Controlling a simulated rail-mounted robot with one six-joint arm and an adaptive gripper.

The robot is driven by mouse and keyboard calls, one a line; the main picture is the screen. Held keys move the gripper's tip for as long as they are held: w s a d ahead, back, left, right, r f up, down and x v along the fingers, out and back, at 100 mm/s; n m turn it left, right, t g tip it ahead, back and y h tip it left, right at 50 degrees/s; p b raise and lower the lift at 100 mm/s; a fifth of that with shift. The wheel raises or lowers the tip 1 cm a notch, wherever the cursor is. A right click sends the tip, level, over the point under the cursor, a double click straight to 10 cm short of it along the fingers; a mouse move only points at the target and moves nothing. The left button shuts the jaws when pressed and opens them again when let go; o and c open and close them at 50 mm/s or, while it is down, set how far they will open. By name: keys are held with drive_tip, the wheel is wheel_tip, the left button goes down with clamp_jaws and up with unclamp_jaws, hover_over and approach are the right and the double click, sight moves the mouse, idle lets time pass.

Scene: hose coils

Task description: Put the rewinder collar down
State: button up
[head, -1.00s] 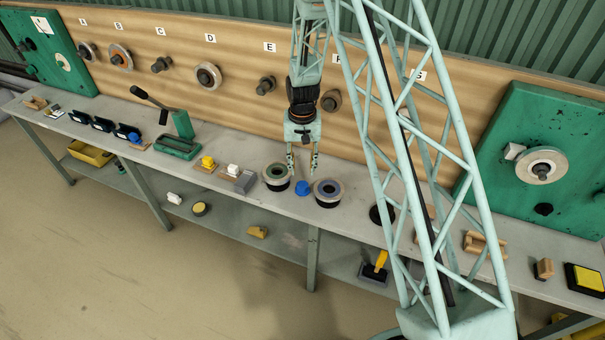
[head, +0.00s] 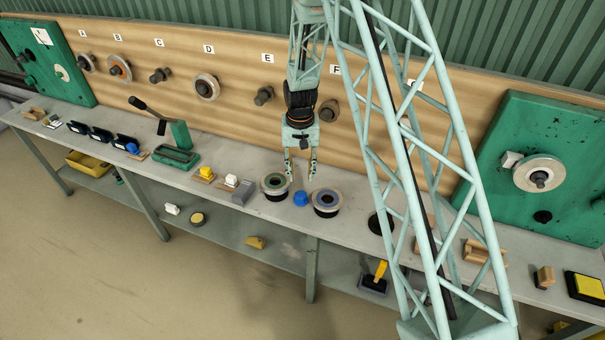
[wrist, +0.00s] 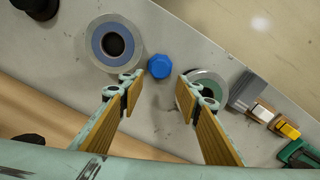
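A small blue faceted piece (head: 301,199), which I take to be the rewinder collar, stands on the grey bench between two hose coils. It also shows in the wrist view (wrist: 159,67), apart from both coils. My gripper (head: 300,176) is open and empty, pointing down above and slightly behind the blue piece. In the wrist view my gripper (wrist: 160,88) has its two fingers spread wide, with bare bench between them and the blue piece just beyond their tips. Nothing is held.
The blue-centred coil (head: 327,202) and the green-centred coil (head: 274,186) flank the blue piece closely. A grey block (head: 242,192) stands left of them. The wooden backboard (head: 240,65) with pegs rises behind. The bench's front edge is close.

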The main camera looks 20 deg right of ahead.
drive_tip(key=shift+r, duration=0.15)
drive_tip(key=s+r+t, duration=0.1)
drive_tip(key=s+r, duration=0.5)
drive_tip(key=r, duration=0.6)
drive_tip(key=s+r+n, duration=0.1)
drive_tip(key=s+r, duration=0.5)
drive_tip(key=r, duration=0.7)
drive_tip(key=s+r+t, duration=0.1)
drive_tip(key=s+r, duration=0.5)
drive_tip(key=r, duration=0.6)
drive_tip(key=s+r, duration=0.4)
drive_tip(key=s, duration=0.7)
drive_tip(key=s+r+n+t, duration=0.1)
drive_tip(key=s+r, duration=0.2)
drive_tip(key=s, duration=0.7)
drive_tip(key=s+a+r+n, duration=0.1)
drive_tip(key=s+r, duration=0.3)
drive_tip(key=s, duration=0.7)
drive_tip(key=shift+s+r+t, duration=0.3)
drive_tip(key=shift+r+t, duration=0.05)
drive_tip(key=shift+t, duration=0.05)
drive_tip(key=shift+s, duration=0.1)
